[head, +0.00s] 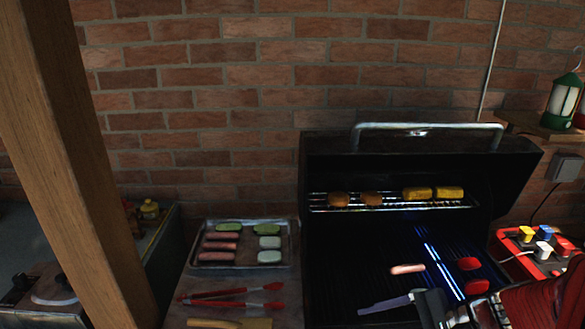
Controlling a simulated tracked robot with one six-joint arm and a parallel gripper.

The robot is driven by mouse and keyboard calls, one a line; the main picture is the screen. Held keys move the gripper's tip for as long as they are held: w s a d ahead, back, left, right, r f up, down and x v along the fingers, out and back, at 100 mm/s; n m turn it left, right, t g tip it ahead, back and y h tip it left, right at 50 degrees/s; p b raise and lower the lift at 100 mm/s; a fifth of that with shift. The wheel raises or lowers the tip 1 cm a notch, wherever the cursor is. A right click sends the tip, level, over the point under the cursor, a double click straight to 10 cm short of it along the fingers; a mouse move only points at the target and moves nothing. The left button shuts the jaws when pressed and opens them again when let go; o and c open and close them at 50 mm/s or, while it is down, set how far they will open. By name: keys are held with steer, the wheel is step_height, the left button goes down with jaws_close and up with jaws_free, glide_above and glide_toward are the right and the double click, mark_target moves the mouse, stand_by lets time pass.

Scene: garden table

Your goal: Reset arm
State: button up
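My gripper (432,306) is at the bottom of the head view, low over the right part of the open black grill (340,255). It is cut off by the frame edge, and my red arm comes in from the lower right. A thin greyish-purple piece (383,305) extends left from beside the gripper; I cannot tell whether it is a finger or a separate thing. Whether the gripper is open or shut is not clear. A pink sausage (407,268) and two red pieces (468,263) (477,287) lie on the grate beyond the gripper.
Patties (371,199) and corn (447,193) sit on the grill's upper rack. A tray (243,267) of sausages and green and pale pieces stands left, with red tongs (230,297) before it. A wooden post (72,170) stands left. A red box (532,267) with coloured blocks is right.

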steer(key=s+a+r+n+t+h, duration=0.1)
steer(key=s+r+n+t+h, duration=0.1)
steer(key=s+r+n+h, duration=0.4)
steer(key=shift+s+a+r+n+h, duration=0.25)
steer(key=shift+r+n+h, duration=1.5)
steer(key=shift+n, duration=2.05)
steer(key=shift+f, duration=0.2)
steer(key=shift+c, duration=0.3)
